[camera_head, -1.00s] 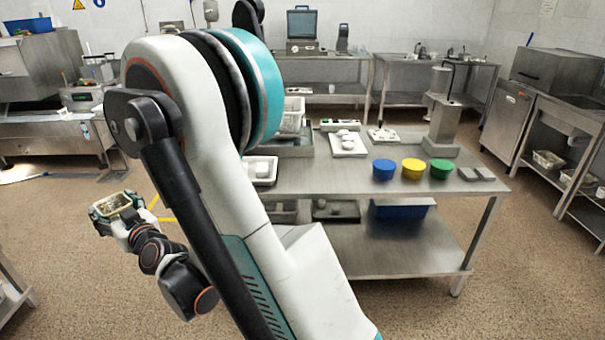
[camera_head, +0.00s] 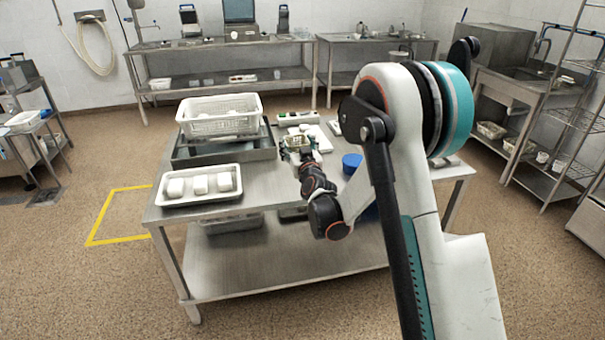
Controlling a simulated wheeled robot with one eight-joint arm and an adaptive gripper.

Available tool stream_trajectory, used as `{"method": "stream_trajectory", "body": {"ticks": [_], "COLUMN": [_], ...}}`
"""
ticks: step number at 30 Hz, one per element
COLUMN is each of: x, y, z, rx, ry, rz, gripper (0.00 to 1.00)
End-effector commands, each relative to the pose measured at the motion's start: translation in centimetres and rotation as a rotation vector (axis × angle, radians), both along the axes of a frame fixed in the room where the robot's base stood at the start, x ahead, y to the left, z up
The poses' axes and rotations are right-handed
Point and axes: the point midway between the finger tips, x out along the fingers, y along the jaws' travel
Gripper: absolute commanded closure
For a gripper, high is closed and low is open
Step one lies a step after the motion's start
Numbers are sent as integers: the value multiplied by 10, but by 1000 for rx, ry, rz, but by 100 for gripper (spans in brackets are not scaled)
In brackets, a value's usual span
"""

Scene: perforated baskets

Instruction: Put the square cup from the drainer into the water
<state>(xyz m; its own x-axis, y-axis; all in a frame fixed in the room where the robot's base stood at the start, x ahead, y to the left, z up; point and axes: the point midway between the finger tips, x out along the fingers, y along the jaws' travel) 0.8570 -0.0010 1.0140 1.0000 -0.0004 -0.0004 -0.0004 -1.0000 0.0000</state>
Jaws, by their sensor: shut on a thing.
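My gripper (camera_head: 299,152) is at the end of my arm, above the middle of the steel table. It is shut on a small square cup (camera_head: 297,141), pale with a beige inside, held upright with its open top showing. A white perforated basket (camera_head: 220,127) stands at the back left of the table, in or over a grey metal basin (camera_head: 190,154). The basin is left of my gripper. I cannot make out a water surface or tell which vessel is the drainer.
A white tray (camera_head: 200,201) with white blocks sits at the table's (camera_head: 270,195) front left corner. White trays (camera_head: 313,134) lie behind my gripper, and a blue round tub (camera_head: 352,163) is to its right. My arm hides the table's right part.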

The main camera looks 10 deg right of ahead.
Motion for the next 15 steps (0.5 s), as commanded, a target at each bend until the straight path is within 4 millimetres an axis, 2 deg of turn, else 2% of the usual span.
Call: {"method": "stream_trajectory", "body": {"ticks": [1,6,10,15], "x": [24,80,104,116], "y": [1,0,0,0], "z": [4,0,-4,-13], "rx": [-1,0,0,0], "ry": [0,0,0,0], "rz": [1,1,0,0], "gripper": [49,49,49,49]}}
